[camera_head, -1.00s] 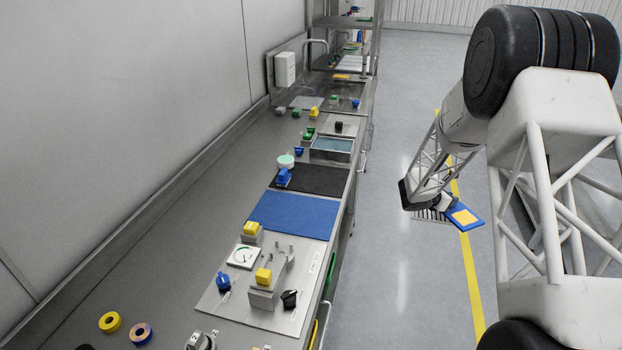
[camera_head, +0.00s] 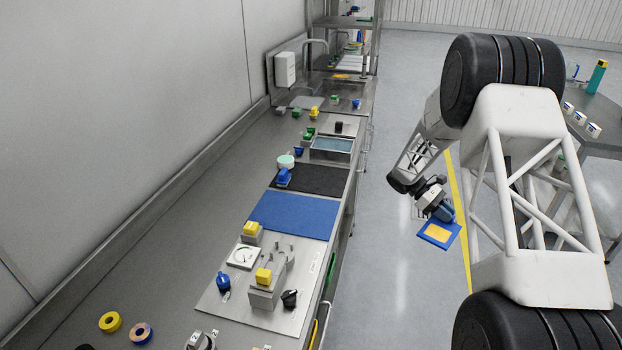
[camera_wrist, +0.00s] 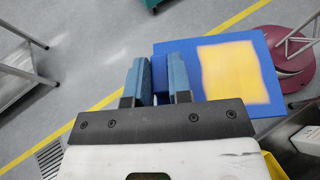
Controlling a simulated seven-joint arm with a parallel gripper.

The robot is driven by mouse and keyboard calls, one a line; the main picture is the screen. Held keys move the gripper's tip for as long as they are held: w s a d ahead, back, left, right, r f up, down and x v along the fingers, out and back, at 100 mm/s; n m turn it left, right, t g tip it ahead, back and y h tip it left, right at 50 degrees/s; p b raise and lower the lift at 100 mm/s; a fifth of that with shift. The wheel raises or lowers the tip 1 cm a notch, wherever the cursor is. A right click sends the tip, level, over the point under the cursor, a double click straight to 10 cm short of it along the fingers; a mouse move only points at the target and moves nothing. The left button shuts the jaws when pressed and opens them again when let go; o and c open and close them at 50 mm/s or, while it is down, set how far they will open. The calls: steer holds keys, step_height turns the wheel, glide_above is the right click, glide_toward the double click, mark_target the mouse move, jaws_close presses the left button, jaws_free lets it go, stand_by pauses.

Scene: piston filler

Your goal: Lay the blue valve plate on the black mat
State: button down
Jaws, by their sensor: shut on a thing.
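The blue valve plate (camera_head: 439,235) has a yellow square on its face. My gripper (camera_head: 440,209) is shut on it and holds it in the air over the floor, to the right of the workbench. In the wrist view the plate (camera_wrist: 268,75) extends to the right from between the blue fingers of my gripper (camera_wrist: 160,75). The black mat (camera_head: 318,180) lies on the bench, beyond the blue mat. A blue object (camera_head: 284,177) sits at the mat's left edge. The rest of the mat's visible surface is bare.
The blue mat (camera_head: 292,215) lies nearer than the black one. A metal tray with blue inside (camera_head: 331,146) stands just beyond the black mat. A white-green round piece (camera_head: 285,161) is beside it. A nearer panel carries yellow-capped fixtures (camera_head: 264,276). A table (camera_head: 597,125) stands at right.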

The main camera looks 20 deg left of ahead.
steer(key=s+a+r+m+y, duration=0.2)
steer(key=s+a+m+y, duration=0.1)
steer(key=a+m+y, duration=0.5)
steer(key=s+a+r+m+y, duration=0.2)
steer(key=s+a+m+y, duration=0.2)
steer(key=a+m+y, duration=0.4)
steer(key=s+a+r+m+y, duration=0.2)
steer(key=a+m+y, duration=0.6)
steer(key=a, duration=1)
steer(key=shift+s+a+r+m+y, duration=0.15)
steer(key=shift+s+m, duration=0.25)
steer(key=shift+s, duration=0.05)
steer(key=shift+s+a+r+m+y, duration=0.15)
steer(key=shift+s+m, duration=0.25)
steer(key=shift+s, duration=0.05)
steer(key=m+t, duration=0.1)
steer(key=m+t+y, duration=0.1)
steer(key=t, duration=0.1)
steer(key=shift+a+r+m, duration=0.2)
steer(key=shift+a+m, duration=0.1)
steer(key=shift+a, duration=0.1)
steer(key=shift+r+m+t, duration=0.1)
steer(key=shift+m+t, duration=1)
steer(key=shift+t, duration=0.4)
steer(key=shift+w, duration=0.1)
glide_above(321, 191)
steer(key=shift+f, duration=0.7)
